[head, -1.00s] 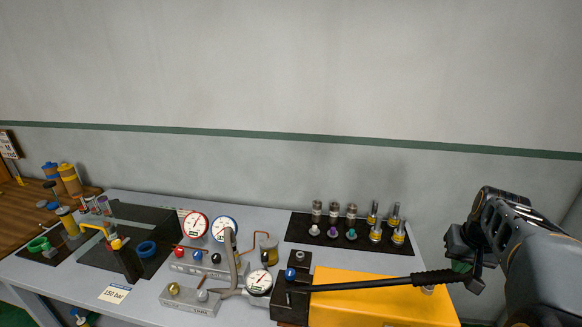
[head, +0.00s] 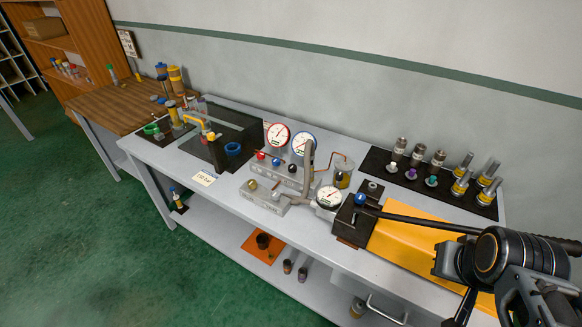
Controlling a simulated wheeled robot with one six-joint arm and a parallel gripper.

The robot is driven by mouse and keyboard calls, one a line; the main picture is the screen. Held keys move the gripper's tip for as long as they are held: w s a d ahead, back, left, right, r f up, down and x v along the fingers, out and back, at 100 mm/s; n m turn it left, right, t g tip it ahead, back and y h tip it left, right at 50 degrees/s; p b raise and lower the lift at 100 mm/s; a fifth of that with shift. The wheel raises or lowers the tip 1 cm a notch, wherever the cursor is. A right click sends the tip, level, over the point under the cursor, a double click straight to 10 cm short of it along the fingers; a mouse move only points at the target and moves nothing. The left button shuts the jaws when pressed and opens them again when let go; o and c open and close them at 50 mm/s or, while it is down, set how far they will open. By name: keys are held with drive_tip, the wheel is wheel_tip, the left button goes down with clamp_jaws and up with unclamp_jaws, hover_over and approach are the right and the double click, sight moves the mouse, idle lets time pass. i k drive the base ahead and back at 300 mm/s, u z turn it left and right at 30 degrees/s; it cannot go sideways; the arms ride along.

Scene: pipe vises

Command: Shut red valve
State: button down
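The red valve is a small red knob (head: 261,155) on the grey manifold block (head: 290,178). It stands below the red-rimmed gauge (head: 277,136), left of a blue knob (head: 276,162) and a black knob (head: 292,169). The picture is too small to tell whether the valve is shut. My gripper (head: 453,285) is at the lower right, over the right part of the yellow pump body, far to the right of the red knob. Its fingers look parted, with nothing seen between them.
A long black pump lever (head: 415,218) runs across the yellow pump body (head: 400,245) and passes behind my arm. A curved grey hose (head: 308,160) rises right of the knobs. A dark mat (head: 400,180) holds several fittings. Green floor (head: 150,255) lies open in front of the bench.

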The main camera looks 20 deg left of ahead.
sight(260, 155)
drive_tip(key=z, duration=0.1)
drive_tip(key=k, duration=0.3)
drive_tip(key=u, duration=0.4)
drive_tip(key=i, duration=0.5)
drive_tip(key=u, duration=2.6)
drive_tip(key=i, duration=2.35)
drive_tip(key=z, duration=1.6)
